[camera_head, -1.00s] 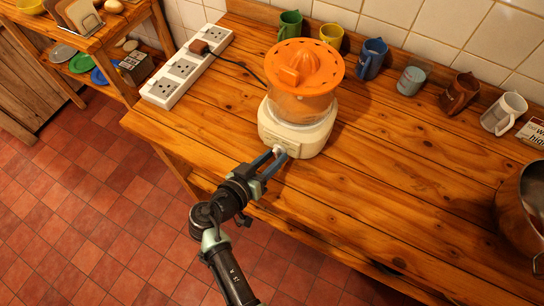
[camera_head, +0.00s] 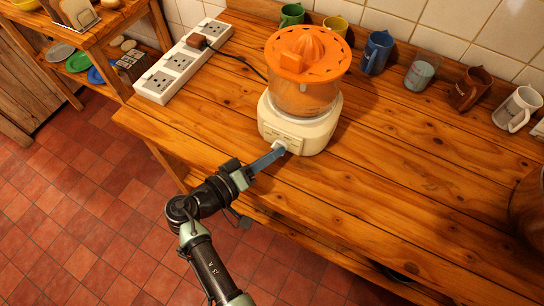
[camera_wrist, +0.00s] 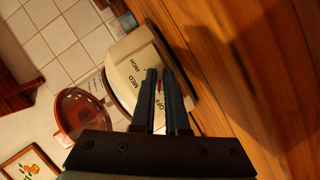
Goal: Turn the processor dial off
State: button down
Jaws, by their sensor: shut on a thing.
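The processor stands on the wooden counter, with a cream base (camera_head: 298,132), a clear bowl and an orange juicer top (camera_head: 305,58). In the wrist view, the base (camera_wrist: 124,65) carries the labels OFF, MED and HIGH.
A white power strip (camera_head: 184,64) lies left of the processor, with a dark cord running to it. Several mugs, including a blue one (camera_head: 376,54), line the back wall. A copper pot (camera_head: 528,205) is at the right edge. The counter's middle right is clear.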

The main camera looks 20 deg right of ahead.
jog(key=shift+f+n+h+b, duration=0.1)
jog(key=shift+n+h+b, duration=0.2)
jog(key=shift+n, duration=0.2)
jog(key=c, duration=0.9)
grip_release()
jog(key=b+v, duration=0.2)
jog(key=v, duration=1.1)
jog(key=shift+w, duration=0.15)
